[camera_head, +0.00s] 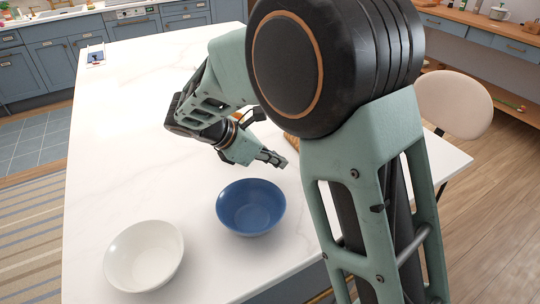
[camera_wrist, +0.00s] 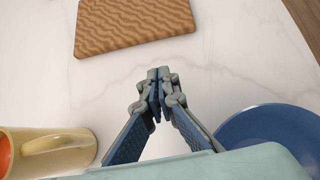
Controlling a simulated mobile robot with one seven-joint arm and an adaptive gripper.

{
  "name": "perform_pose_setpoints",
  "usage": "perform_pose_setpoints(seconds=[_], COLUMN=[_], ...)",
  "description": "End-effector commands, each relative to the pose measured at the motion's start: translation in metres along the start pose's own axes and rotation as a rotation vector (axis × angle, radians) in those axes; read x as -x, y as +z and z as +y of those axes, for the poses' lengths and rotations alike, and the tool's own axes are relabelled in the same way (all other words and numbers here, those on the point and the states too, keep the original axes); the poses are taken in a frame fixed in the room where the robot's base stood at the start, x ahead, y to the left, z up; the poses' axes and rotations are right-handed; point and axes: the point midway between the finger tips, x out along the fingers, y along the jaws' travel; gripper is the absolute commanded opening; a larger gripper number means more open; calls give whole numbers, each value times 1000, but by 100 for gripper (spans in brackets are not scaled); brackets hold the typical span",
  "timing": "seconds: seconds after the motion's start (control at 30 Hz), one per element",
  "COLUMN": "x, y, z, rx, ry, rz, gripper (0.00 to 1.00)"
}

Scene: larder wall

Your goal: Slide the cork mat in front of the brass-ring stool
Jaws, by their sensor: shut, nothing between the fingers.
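The cork mat (camera_wrist: 135,27), a brown slab with a wavy pattern, lies flat on the white counter at the top of the wrist view. In the head view only a small brown piece of it (camera_head: 293,141) shows past my arm. My gripper (camera_head: 280,161) is shut and empty over the counter; in the wrist view its fingertips (camera_wrist: 158,74) are together, just short of the mat's near edge, with a gap between. A stool with a round beige back (camera_head: 455,103) stands beyond the counter's right edge; no brass ring can be made out on it, and my arm hides part of it.
A blue bowl (camera_head: 250,206) stands close to my gripper, and a white bowl (camera_head: 144,256) stands nearer the left front. A yellow mug (camera_wrist: 48,152) shows at the lower left of the wrist view.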

Motion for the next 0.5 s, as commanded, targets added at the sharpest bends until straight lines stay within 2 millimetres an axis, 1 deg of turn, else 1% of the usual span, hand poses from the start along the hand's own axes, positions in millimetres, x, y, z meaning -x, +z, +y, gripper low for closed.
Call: perform_pose_setpoints(seconds=[0.03,0.2,0.3,0.5], x=[-14,-48,-57,-69], y=[-1,-1,14,26], z=[-1,-1,0,0], rx=[0,-1,-4,-2], ry=[-4,-3,0,1], rz=[-1,0,0,0], gripper=[0,0,0,0])
